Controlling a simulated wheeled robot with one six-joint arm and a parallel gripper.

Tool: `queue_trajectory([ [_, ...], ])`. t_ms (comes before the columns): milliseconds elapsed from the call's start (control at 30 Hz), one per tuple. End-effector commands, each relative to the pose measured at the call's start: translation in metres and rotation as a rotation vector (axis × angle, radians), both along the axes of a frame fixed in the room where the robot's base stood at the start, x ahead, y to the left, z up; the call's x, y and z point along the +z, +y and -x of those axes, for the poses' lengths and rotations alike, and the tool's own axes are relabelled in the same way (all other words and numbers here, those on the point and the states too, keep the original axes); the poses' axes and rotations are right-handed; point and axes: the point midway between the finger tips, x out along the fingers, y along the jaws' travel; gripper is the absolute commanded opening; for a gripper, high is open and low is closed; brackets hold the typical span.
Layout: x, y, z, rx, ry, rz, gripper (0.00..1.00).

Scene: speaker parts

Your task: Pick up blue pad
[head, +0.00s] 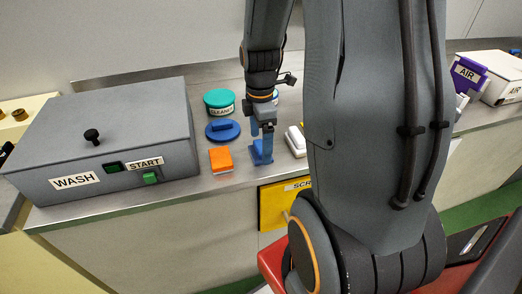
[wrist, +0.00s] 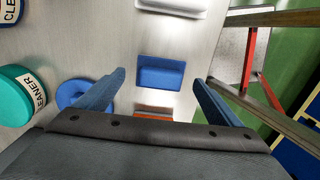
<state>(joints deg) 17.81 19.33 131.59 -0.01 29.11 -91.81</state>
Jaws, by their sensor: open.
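The blue pad (wrist: 161,73) is a small rectangular block lying flat on the steel counter. It shows near the middle of the wrist view, between the lines of the two fingers. In the head view the pad (head: 257,158) is partly covered by my gripper (head: 262,143), which points down just above it. My gripper is open, with its blue fingers apart. In the wrist view the gripper (wrist: 161,82) has one finger on each side of the pad, with visible gaps and nothing between them held. Whether the fingertips are level with the pad I cannot tell.
An orange pad (head: 221,160) lies close on the left and a white pad (head: 296,141) on the right. A round blue lid (head: 222,130) and a teal cleaner tub (head: 219,102) stand behind. The grey wash box (head: 100,135) fills the left. The counter's front edge is near.

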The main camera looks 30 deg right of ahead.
Motion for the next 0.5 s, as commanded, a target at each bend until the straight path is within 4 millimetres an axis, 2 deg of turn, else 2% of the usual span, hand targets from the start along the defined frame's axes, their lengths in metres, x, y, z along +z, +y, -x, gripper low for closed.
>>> queue_trajectory([
  [100, -0.015, 0.0, 0.001, 0.0, 0.003, -0.001, 0.88],
  [200, -0.021, 0.0, 0.001, 0.0, 0.001, 0.0, 0.88],
  [467, -0.023, 0.0, 0.0, 0.0, -0.001, 0.0, 0.88],
  [500, -0.023, 0.0, 0.0, 0.0, -0.001, 0.0, 0.83],
])
